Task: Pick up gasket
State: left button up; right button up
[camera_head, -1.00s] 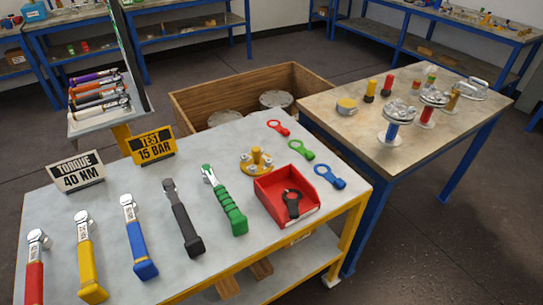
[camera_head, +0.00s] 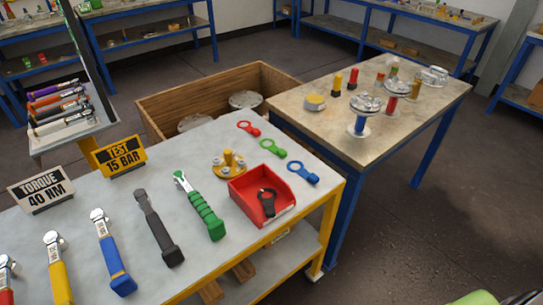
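Several tabbed rings that look like gaskets lie on the near grey-topped table (camera_head: 160,265). A red one (camera_head: 249,128), a green one (camera_head: 272,148) and a blue one (camera_head: 303,172) lie in a row along its right side. A black one (camera_head: 267,202) lies inside an open red bin (camera_head: 244,188) near the right front edge. The frames do not show which one the task means. Neither of my grippers is in view.
Torque wrenches, including a green-handled one (camera_head: 200,207), lie left of the bin. A brass flanged piece (camera_head: 229,165) stands behind it. A wooden crate (camera_head: 180,92) is behind. A second table (camera_head: 385,125) holds flanged vessels (camera_head: 362,112). Open floor lies right.

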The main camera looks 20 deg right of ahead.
aim_at(281, 153)
jog(key=u, duration=11.4)
